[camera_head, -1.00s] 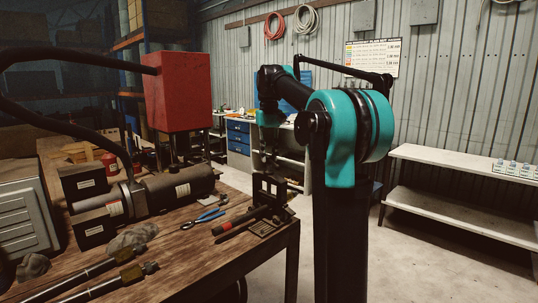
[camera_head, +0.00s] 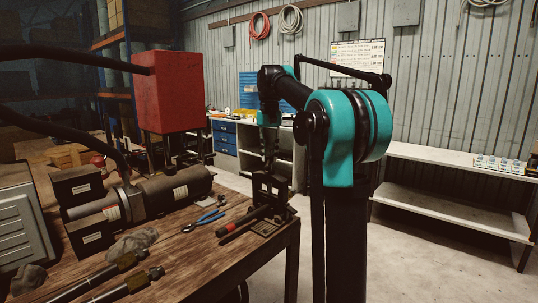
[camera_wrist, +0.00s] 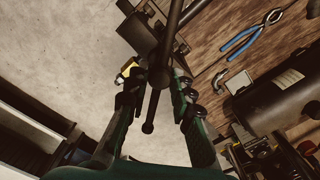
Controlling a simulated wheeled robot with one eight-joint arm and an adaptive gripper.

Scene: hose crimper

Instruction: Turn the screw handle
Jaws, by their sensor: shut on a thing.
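The screw handle (camera_wrist: 154,101) is a dark bar with a ball at its near end. In the wrist view it runs through the middle, crossing the dark screw head. My gripper (camera_wrist: 159,82) has one finger on each side of the handle and is shut on it. The exact contact is hard to make out in the dark. In the head view my gripper (camera_head: 269,166) points down over a dark clamp-like vise (camera_head: 271,188) at the table's right corner. The handle is too small and dark there to tell apart.
The wooden table (camera_head: 205,247) carries blue pliers (camera_head: 204,222), a red-marked dark rod (camera_head: 237,225), a large cylindrical machine (camera_head: 175,188) and hose ends (camera_head: 125,285). A red box (camera_head: 168,92) stands behind. Open floor lies right of the table, before a white shelf (camera_head: 455,160).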

